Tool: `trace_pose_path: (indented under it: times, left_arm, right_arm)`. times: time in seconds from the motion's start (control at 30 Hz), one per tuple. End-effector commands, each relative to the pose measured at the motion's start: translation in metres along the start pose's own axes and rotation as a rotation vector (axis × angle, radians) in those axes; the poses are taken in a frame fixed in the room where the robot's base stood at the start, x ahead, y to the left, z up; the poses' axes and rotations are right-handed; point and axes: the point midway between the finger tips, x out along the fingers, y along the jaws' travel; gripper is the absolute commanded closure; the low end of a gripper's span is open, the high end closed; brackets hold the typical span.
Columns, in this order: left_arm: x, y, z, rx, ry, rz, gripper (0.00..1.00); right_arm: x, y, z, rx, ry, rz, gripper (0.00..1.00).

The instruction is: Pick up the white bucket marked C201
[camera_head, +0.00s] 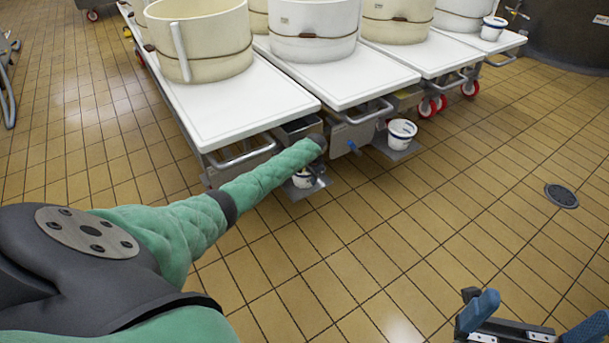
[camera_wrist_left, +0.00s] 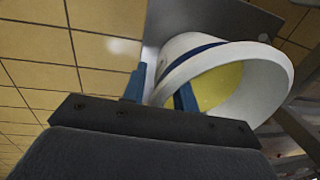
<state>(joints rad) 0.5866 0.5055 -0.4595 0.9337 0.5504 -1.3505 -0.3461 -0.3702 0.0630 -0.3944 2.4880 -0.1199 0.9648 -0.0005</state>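A white bucket (camera_head: 303,178) with a dark blue band stands on a low metal shelf in the head view, partly hidden by my left arm. In the left wrist view a white bucket (camera_wrist_left: 225,75) with a blue stripe and a yellow inside fills the middle right. My left gripper (camera_wrist_left: 160,88) has its two blue fingers apart, one outside the bucket wall and one inside the rim. Contact with the wall cannot be told. In the head view its fingers are hidden behind my arm. My right gripper (camera_head: 532,318) is open and empty at the lower right. No C201 mark is readable.
Another white bucket (camera_head: 402,134) stands on a low shelf further right, and one more (camera_head: 493,28) on a far table. White wheeled tables (camera_head: 235,110) carry large cream vats (camera_head: 205,45). The tiled floor (camera_head: 440,220) at right is clear, with a round drain (camera_head: 561,196).

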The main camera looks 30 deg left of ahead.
Motion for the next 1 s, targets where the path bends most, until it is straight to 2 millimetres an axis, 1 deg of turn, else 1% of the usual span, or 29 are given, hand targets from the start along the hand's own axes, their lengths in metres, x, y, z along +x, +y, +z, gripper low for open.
trace_pose_path:
  times: [0.13,0.37,0.4,0.53,0.57,1.0]
  left_arm:
    - [0.0049,0.0,-0.0001,0.0,0.0,0.0,0.71]
    - [0.0051,-0.0001,-0.0002,0.0,0.001,0.0,0.71]
    - [0.0051,-0.0001,-0.0002,0.0,0.001,0.0,0.73]
    - [0.005,0.0,-0.0003,0.0,0.001,0.0,0.99]
    - [0.005,0.0,-0.0003,0.0,0.001,0.0,1.0]
    - [0.0049,0.0001,-0.0003,0.0,0.001,0.0,1.0]
  right_arm:
    - [0.0046,-0.0002,-0.0099,-0.002,0.042,-0.003,0.02]
    - [0.0055,-0.0003,-0.0112,-0.002,0.047,-0.003,0.02]
    - [0.0055,-0.0003,-0.0112,-0.002,0.047,-0.003,0.02]
    - [0.0054,-0.0003,-0.0112,-0.001,0.047,-0.003,0.02]
    - [0.0054,-0.0003,-0.0112,-0.001,0.047,-0.003,0.02]
    - [0.0054,-0.0004,-0.0113,0.0,0.046,-0.004,0.02]
